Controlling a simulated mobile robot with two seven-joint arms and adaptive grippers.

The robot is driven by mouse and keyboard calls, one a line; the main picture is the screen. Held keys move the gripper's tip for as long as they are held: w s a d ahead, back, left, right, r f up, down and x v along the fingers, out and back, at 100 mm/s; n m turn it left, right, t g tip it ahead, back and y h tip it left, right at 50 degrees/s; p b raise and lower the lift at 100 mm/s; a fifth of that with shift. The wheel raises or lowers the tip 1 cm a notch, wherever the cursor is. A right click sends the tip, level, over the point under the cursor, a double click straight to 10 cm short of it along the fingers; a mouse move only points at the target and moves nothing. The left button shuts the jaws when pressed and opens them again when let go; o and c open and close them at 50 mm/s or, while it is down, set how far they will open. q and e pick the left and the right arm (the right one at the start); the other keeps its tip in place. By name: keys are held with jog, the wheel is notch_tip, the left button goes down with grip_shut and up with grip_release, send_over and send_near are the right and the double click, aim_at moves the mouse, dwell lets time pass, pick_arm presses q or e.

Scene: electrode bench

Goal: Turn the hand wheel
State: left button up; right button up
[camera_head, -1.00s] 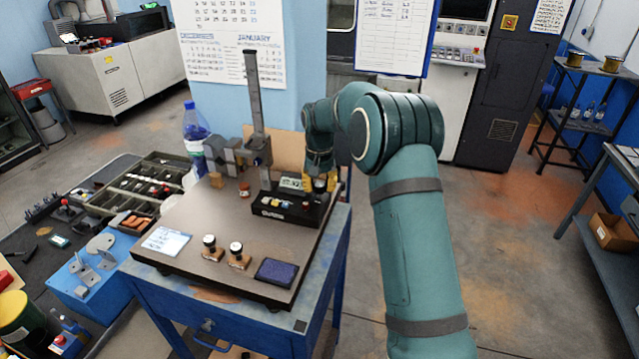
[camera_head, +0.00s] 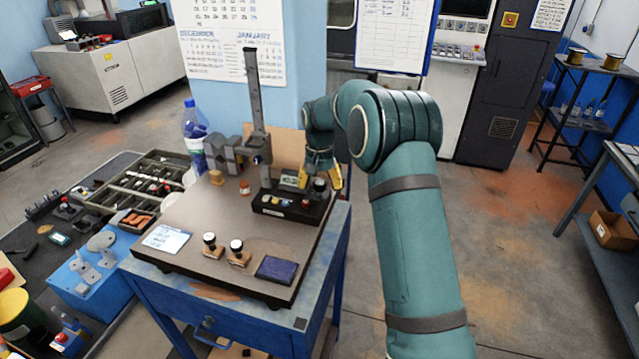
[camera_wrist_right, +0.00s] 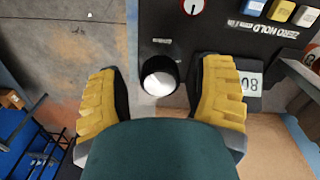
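The black round knob with a pale top, which I take as the hand wheel (camera_head: 320,186), stands at the right end of a black instrument base (camera_head: 285,206) on the bench plate. In the right wrist view this knob (camera_wrist_right: 159,80) is seen from above. My right gripper (camera_head: 319,180) is open, with one yellow finger on each side of the knob. In the right wrist view the right gripper (camera_wrist_right: 160,95) shows a small gap between each finger and the knob. The finger tips' height against the knob cannot be told. My left gripper is not in view.
A grey upright column (camera_head: 255,95) rises behind the base. A small display (camera_head: 289,180) and coloured buttons (camera_wrist_right: 281,10) are close by. Two stamps (camera_head: 238,252) and a dark blue pad (camera_head: 276,270) lie in front. A water bottle (camera_head: 194,130) stands at the back left.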

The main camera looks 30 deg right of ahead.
aim_at(319, 182)
notch_tip(319, 182, up, 12)
dwell(0.6)
